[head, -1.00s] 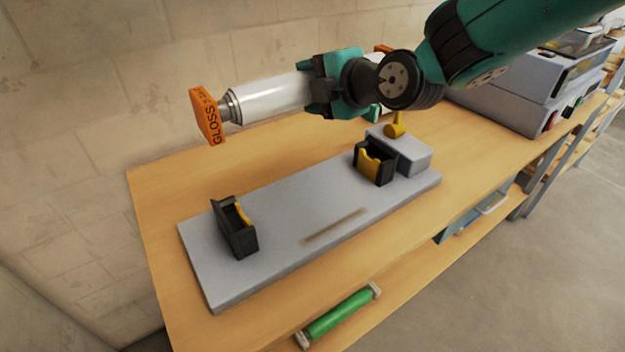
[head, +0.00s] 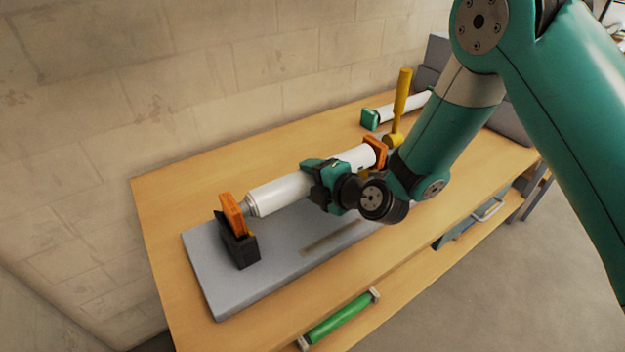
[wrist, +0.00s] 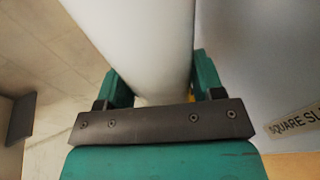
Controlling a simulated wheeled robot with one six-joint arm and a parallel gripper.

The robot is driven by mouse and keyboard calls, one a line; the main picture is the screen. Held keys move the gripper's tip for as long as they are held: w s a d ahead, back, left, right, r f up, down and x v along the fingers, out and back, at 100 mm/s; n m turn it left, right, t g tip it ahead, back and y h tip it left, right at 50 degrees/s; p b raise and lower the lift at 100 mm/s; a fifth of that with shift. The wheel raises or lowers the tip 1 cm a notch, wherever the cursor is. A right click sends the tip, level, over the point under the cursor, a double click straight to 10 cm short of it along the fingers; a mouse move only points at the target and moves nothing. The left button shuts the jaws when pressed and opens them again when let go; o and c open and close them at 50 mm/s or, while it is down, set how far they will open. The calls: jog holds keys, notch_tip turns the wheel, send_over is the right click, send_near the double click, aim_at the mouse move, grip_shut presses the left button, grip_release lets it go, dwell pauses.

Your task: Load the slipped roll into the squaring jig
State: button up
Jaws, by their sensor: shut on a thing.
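The roll also fills the space between the green fingers in the wrist view (wrist: 140,40).
Another white roll with a green end (head: 370,119) lies at the back of the wooden bench (head: 155,200). A block wall (head: 90,90) stands close behind the bench.

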jog(key=shift+f, duration=0.3)
jog(key=o, duration=1.4)
jog(key=shift+o, duration=0.2)
